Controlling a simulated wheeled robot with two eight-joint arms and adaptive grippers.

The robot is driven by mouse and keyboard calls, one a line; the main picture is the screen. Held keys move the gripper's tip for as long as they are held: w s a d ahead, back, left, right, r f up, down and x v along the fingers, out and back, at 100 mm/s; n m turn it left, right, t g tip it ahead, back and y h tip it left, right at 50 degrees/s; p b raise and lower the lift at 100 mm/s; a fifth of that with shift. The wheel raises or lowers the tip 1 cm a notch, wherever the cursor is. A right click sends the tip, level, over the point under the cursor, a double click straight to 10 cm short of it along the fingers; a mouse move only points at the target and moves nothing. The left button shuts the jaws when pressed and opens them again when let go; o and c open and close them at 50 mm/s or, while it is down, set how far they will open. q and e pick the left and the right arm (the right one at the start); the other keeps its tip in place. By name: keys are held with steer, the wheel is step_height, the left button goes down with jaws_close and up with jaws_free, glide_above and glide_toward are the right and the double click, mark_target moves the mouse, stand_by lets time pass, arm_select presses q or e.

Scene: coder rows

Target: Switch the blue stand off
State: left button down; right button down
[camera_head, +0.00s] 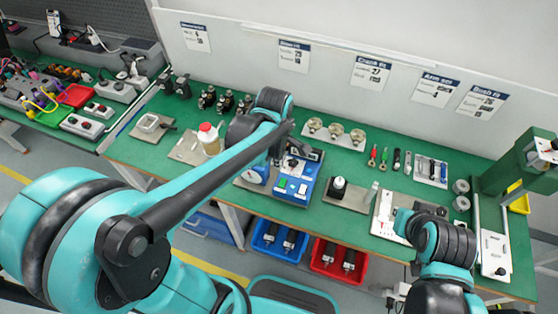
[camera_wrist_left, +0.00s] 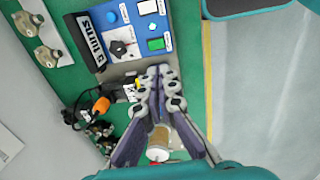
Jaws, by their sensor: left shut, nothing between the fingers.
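The blue stand (camera_head: 293,196) is on the green bench in the middle of the head view. In the left wrist view its blue panel (camera_wrist_left: 134,30) carries a white button (camera_wrist_left: 147,7), a green button (camera_wrist_left: 156,44), a small blue button (camera_wrist_left: 112,17) and a dark rotary knob (camera_wrist_left: 119,47) on a pale plate. My left gripper (camera_wrist_left: 158,76) is shut and empty, its fingertips beside the panel's edge near the knob and green button. I cannot tell if it touches. My right gripper does not show clearly.
A black-topped item on a plate (camera_head: 338,190) is to the right. Round metal parts (camera_head: 336,131) lie behind. Blue (camera_head: 262,240) and red (camera_head: 322,262) bins sit below the bench front.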

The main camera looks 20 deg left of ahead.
arm_select(q)
steer(key=shift+w+d+r+b, duration=0.15)
steer(key=shift+w+b, duration=0.05)
steer(key=shift+w, duration=0.15)
steer(key=shift+w+d+r+b, duration=0.1)
steer(key=shift+w+r+b, duration=0.1)
steer(key=shift+w, duration=0.15)
steer(key=shift+f, duration=0.15)
steer(key=b, duration=0.6)
glide_toward(284, 180)
steer(key=f, duration=0.6)
steer(key=shift+w+f, duration=0.25)
steer(key=shift+f, duration=0.15)
